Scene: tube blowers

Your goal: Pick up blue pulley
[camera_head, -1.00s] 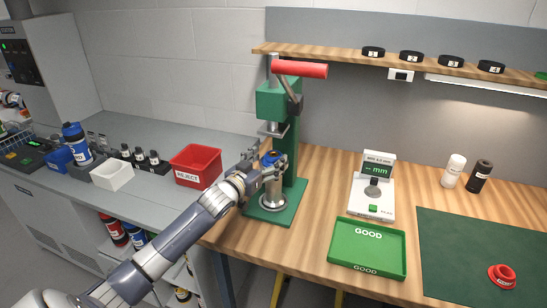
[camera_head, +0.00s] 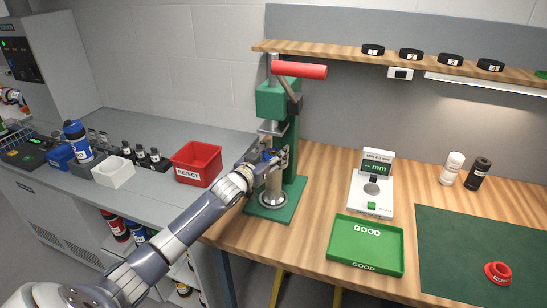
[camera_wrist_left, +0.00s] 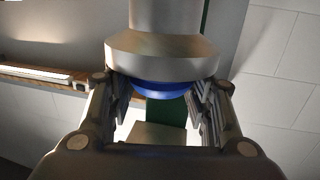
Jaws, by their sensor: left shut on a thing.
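The blue pulley (camera_head: 269,155) is at the green arbor press (camera_head: 272,100), below its ram and above the metal post (camera_head: 273,184) on the base. My left gripper (camera_head: 273,158) reaches in from the left and is shut on the pulley, hiding most of it. In the left wrist view, a blue rim of the pulley (camera_wrist_left: 160,89) shows between the fingers (camera_wrist_left: 160,110). A large flanged metal cylinder (camera_wrist_left: 162,55) covers the rest there; I cannot tell whether they touch. My right gripper is not in view.
A red reject bin (camera_head: 196,163) stands left of the press, beside a white box (camera_head: 113,172). A green GOOD tray (camera_head: 365,245) and a gauge (camera_head: 372,192) are to the right. A red part (camera_head: 498,273) lies on the green mat (camera_head: 470,240).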

